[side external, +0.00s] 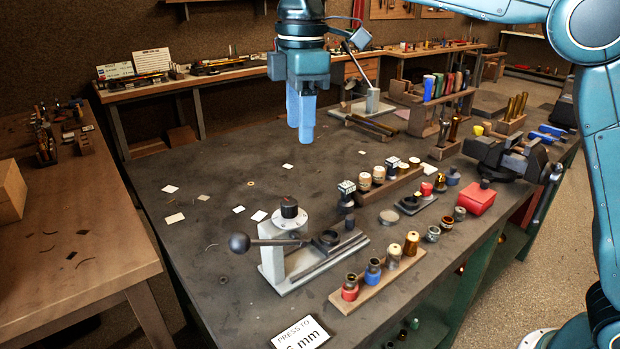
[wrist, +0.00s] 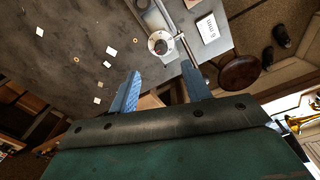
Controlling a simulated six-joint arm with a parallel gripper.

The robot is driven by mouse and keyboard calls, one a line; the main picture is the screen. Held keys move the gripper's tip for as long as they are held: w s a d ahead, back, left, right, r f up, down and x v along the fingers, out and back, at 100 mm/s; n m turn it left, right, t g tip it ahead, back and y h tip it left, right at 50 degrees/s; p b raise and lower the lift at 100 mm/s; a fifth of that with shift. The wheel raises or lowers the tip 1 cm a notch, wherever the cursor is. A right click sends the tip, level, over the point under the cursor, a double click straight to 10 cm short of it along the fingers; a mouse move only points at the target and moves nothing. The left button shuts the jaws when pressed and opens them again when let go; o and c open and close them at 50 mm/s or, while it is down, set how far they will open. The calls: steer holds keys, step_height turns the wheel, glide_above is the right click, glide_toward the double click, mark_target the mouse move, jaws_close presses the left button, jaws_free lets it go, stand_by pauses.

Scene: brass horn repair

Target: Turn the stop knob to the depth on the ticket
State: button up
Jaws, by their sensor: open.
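The black stop knob (side external: 289,207) sits on a round white dial on top of a small grey bench press (side external: 272,265) with a ball-ended lever. The knob also shows in the wrist view (wrist: 159,46), beyond the fingertips. The white ticket (side external: 300,333) lies at the table's front edge; it reads "PRESS TO" and a figure in mm that is cut off by the frame. The ticket also shows in the wrist view (wrist: 207,28), too small to read. My gripper (side external: 299,131) is open and empty, pointing down, high above the table and the knob.
A wooden rack (side external: 380,281) of several coloured plugs stands right of the press. Another rack (side external: 389,186) and a red box (side external: 478,199) lie farther back. White paper scraps lie left of the press. A brown bench (side external: 70,225) stands at the left. The air around the knob is clear.

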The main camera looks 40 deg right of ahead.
mark_target(289, 201)
steer(key=shift+w+a+f+n, duration=0.25)
steer(key=shift+w+a, duration=0.05)
steer(key=shift+a, duration=0.2)
steer(key=shift+w+a+f+n, duration=0.25)
steer(key=shift+w+a, duration=0.05)
steer(key=shift+a, duration=0.15)
steer(key=shift+f, duration=0.1)
steer(key=shift+f, duration=6.8)
steer(key=c, duration=1)
